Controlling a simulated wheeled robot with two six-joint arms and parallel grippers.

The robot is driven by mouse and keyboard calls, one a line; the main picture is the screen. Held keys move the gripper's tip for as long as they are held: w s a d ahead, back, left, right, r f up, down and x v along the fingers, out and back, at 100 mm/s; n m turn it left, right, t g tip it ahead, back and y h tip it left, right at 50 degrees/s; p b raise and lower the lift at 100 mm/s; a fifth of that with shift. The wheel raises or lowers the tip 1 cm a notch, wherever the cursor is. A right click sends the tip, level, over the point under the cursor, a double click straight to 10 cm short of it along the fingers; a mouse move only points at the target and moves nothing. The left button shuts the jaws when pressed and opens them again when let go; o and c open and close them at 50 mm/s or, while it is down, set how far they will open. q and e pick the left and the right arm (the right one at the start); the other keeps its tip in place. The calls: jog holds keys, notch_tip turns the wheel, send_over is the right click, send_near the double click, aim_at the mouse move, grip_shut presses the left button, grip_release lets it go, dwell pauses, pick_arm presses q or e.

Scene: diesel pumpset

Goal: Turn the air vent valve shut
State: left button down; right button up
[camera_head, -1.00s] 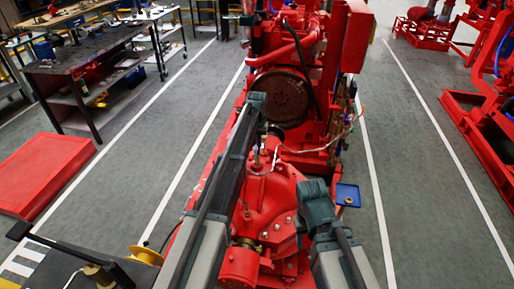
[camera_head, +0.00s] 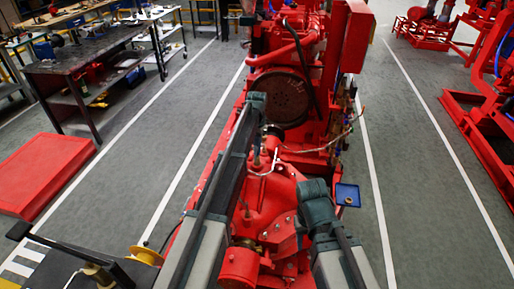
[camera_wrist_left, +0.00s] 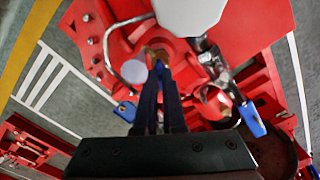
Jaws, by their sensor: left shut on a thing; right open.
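In the left wrist view my left gripper (camera_wrist_left: 160,72) points at the red pump casing (camera_wrist_left: 120,75). Its two dark fingers are closed together on a small blue handle (camera_wrist_left: 160,66), which looks like the air vent valve's. A brass fitting (camera_wrist_left: 156,52) shows just beyond the fingertips. The fingers hide most of the handle, so I cannot tell how far it is turned. In the head view my left arm lies over the red pump (camera_head: 268,205) and hides this gripper. My right arm reaches in over the pump's right side, but its gripper does not show.
The red engine with its round dark flywheel cover (camera_head: 279,97) stands behind the pump. Thin cables (camera_head: 335,143) hang at its right. A small blue tray (camera_head: 347,195) sits right of the pump. Workbenches (camera_head: 75,65) and a red box (camera_head: 40,172) are at left.

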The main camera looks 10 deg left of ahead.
pick_arm(q)
jog(key=m, duration=0.5)
jog(key=shift+m, duration=0.3)
jog(key=m, duration=0.5)
jog(key=shift+m, duration=0.4)
jog(key=c, duration=1)
grip_release()
jog(key=shift+r, duration=0.1)
notch_tip(320, 180, up, 14)
jog(key=p, duration=1.4)
jog(key=shift+f, duration=0.2)
